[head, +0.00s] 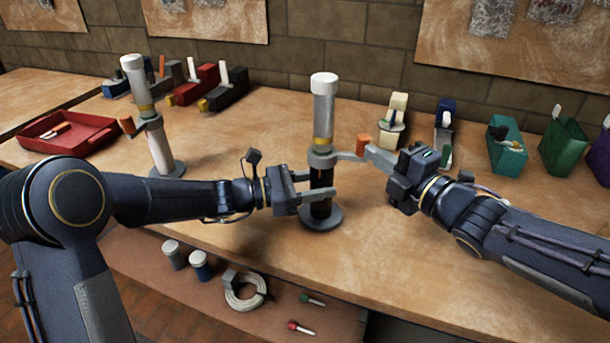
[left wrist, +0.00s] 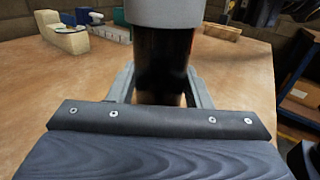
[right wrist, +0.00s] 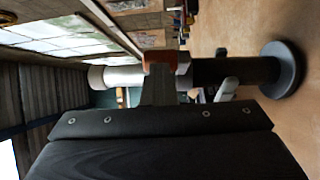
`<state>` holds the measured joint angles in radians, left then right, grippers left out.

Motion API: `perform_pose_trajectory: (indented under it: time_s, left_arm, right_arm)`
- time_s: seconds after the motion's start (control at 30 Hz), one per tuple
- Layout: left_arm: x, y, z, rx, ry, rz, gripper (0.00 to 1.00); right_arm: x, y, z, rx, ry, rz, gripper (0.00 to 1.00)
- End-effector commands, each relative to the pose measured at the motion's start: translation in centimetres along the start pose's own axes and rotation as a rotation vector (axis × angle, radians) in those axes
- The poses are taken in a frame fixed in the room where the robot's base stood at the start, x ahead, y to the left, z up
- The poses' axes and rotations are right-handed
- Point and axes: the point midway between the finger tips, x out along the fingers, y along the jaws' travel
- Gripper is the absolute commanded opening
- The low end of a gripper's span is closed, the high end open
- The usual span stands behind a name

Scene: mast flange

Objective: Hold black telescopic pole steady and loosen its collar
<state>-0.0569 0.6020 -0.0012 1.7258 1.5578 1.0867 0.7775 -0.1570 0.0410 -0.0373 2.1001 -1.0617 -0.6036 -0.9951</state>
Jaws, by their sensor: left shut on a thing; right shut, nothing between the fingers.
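The black telescopic pole (head: 321,178) stands upright on a round grey base (head: 322,217), with a silver upper tube and white cap. Its grey collar (head: 320,159) has a lever with an orange tip (head: 362,144) pointing right. My left gripper (head: 320,203) is shut on the black lower tube, below the collar; the left wrist view shows the tube (left wrist: 163,65) between both fingers. My right gripper (head: 372,151) is shut and empty at the lever's end. In the right wrist view the orange tip (right wrist: 160,58) is just beyond its fingers; I cannot tell whether they touch.
A similar pole with a white lower tube (head: 160,145) stands at left, near a red tray (head: 66,134). Several coloured blocks and bins line the back. A lower shelf holds jars, a cable coil (head: 244,292) and small tools. The table's front right is clear.

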Motion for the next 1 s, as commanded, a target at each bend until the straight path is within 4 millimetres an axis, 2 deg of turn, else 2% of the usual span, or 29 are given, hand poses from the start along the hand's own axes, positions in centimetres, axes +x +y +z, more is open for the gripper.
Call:
perform_pose_trajectory:
  time_s: [0.03, 0.37, 0.47, 0.6, 0.8, 1.0]
  left_arm:
    - [0.4, -0.8, -0.1, 0.0, 0.0, -0.024, 0.06]
    - [0.4, -0.8, -0.1, 0.0, -0.001, -0.026, 0.06]
    - [0.5, -0.8, -0.1, 0.0, -0.001, -0.026, 0.06]
    - [0.4, -0.7, -0.1, 0.0, 0.0, -0.02, 0.06]
    - [0.2, -0.4, -0.1, 0.0, 0.0, -0.013, 0.06]
    - [0.1, -0.3, -0.1, 0.0, 0.001, -0.009, 0.06]
  right_arm:
    - [0.1, -0.5, -0.1, 0.003, 0.001, -0.01, 0.0]
    - [-0.2, -0.5, -0.3, 0.003, 0.003, -0.012, 0.0]
    - [-1.1, -0.4, -1.0, 0.002, 0.003, -0.009, 0.0]
    - [-3.4, -0.1, -2.5, 0.0, 0.0, -0.003, 0.0]
    - [-4.7, -0.1, 2.5, 0.0, -0.007, -0.003, 0.0]
    - [-5.7, -0.1, 5.8, 0.0, -0.004, -0.001, 0.0]
